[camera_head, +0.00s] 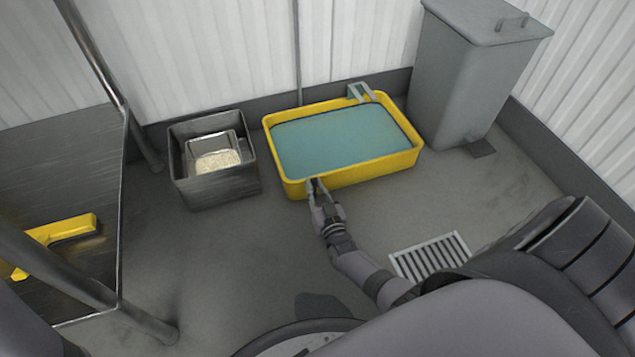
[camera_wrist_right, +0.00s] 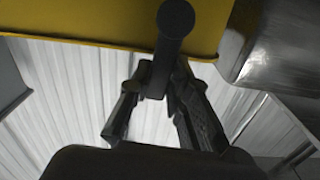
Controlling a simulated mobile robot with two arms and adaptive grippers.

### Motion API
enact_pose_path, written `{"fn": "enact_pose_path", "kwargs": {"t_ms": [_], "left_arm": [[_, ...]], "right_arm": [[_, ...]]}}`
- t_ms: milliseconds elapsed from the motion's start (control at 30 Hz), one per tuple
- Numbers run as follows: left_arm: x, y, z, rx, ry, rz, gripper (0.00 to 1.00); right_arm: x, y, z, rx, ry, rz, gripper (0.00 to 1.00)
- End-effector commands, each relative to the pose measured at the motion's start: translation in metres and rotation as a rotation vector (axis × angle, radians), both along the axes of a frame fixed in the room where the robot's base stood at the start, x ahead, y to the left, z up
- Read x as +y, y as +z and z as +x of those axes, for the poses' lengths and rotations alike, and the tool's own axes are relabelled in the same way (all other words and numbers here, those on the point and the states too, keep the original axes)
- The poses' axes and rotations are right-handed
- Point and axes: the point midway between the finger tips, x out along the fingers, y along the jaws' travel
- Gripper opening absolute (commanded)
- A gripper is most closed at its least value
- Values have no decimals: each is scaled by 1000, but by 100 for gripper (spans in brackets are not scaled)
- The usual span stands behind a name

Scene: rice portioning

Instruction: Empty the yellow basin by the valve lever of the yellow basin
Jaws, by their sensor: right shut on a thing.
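The yellow basin (camera_head: 366,174) stands on the floor by the back wall, filled with blue-green water (camera_head: 340,140). My right gripper (camera_head: 316,186) is at the basin's front wall, near its left corner. In the right wrist view, the dark valve lever (camera_wrist_right: 163,58) with a round end lies between the fingers of my right gripper (camera_wrist_right: 155,95), which is shut on it. The yellow basin wall (camera_wrist_right: 110,25) fills the top of that view. In the head view the lever is hidden by the gripper. My left gripper is not in view.
A steel box (camera_head: 222,188) holding a smaller metal container of rice (camera_head: 217,161) stands left of the basin. A tall grey bin (camera_head: 462,80) stands to the right. A floor drain grate (camera_head: 431,256) lies in front. A metal table (camera_head: 60,165) with a yellow object (camera_head: 55,235) is at the left.

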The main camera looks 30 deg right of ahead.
Motion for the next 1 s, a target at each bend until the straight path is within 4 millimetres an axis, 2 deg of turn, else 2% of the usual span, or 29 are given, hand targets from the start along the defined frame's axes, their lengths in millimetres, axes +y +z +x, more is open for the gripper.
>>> {"fn": "enact_pose_path", "kwargs": {"t_ms": [233, 733, 767, 1000], "left_arm": [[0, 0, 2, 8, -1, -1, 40], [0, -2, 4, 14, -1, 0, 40], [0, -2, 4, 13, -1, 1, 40], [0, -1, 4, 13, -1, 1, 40]], "right_arm": [[2, -1, 0, 19, 0, -69, 0], [3, -1, 0, 23, 2, -89, 0], [3, -1, 0, 23, 2, -89, 19], [3, 0, 0, 21, 1, -85, 35]]}}
